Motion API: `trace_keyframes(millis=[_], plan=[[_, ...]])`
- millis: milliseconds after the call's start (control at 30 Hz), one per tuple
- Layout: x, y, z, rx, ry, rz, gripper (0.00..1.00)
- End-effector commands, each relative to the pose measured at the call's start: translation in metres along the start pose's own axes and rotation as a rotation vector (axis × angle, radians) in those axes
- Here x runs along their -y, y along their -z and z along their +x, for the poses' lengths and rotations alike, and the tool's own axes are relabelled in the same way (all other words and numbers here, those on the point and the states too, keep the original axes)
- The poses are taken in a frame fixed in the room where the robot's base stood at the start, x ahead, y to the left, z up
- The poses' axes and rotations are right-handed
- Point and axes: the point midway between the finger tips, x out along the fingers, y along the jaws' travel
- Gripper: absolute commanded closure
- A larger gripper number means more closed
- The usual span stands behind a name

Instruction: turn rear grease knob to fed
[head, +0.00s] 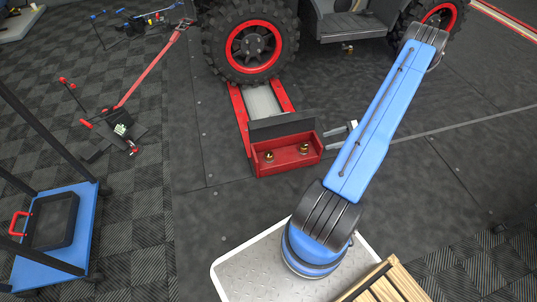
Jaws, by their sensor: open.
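Two small brass knobs stand on the red box at the front of the roller unit, one left (269,156) and one right (304,147). They are too small for me to read any marking or tell which is the rear grease knob or how it is set. The red box (290,167) sits on the dark floor before a wheel. My gripper (335,133) is open, just right of the box and nearest the right knob, apart from both knobs. My blue arm hides part of my gripper.
A vehicle with a large black tyre and red rim (253,49) stands behind the roller unit. A red-handled floor jack (122,128) and a blue cart (55,245) are at left. Wooden slats (385,287) lie at bottom right. The floor left of the box is clear.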

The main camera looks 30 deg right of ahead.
Motion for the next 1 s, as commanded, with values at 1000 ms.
trace_keyframes(millis=[1000], plan=[[0.013, -0.003, 0.055, 0.012, -0.011, -0.011, 0.44]])
